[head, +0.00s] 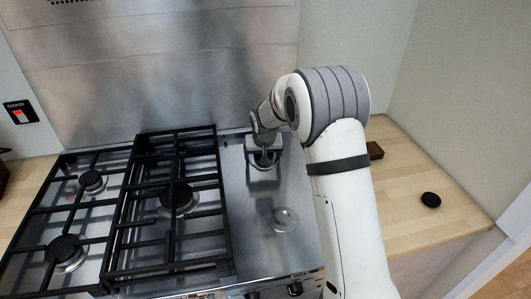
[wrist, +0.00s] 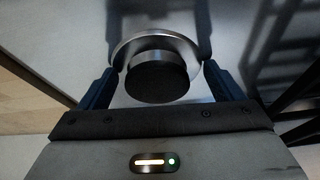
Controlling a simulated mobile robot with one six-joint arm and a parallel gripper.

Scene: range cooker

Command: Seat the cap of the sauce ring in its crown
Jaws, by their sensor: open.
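My gripper (head: 264,148) points down over the rear burner on the bare right part of the steel hob. In the wrist view its two dark blue fingers (wrist: 158,78) stand apart, one on each side of a round black cap (wrist: 157,84), with gaps showing. The cap is at a silver crown (wrist: 126,46) with a wide bright rim. I cannot tell whether it lies level and fully down in it. A second silver crown (head: 284,219) nearer the front shows no black cap. Another black cap (head: 430,200) lies on the wooden worktop at right.
Black pan grates (head: 150,222) cover the left part of the hob, over several capped burners (head: 178,197). A steel back panel (head: 160,70) rises behind. A small brown block (head: 375,151) lies on the right worktop (head: 405,223). The steel around the front crown is clear.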

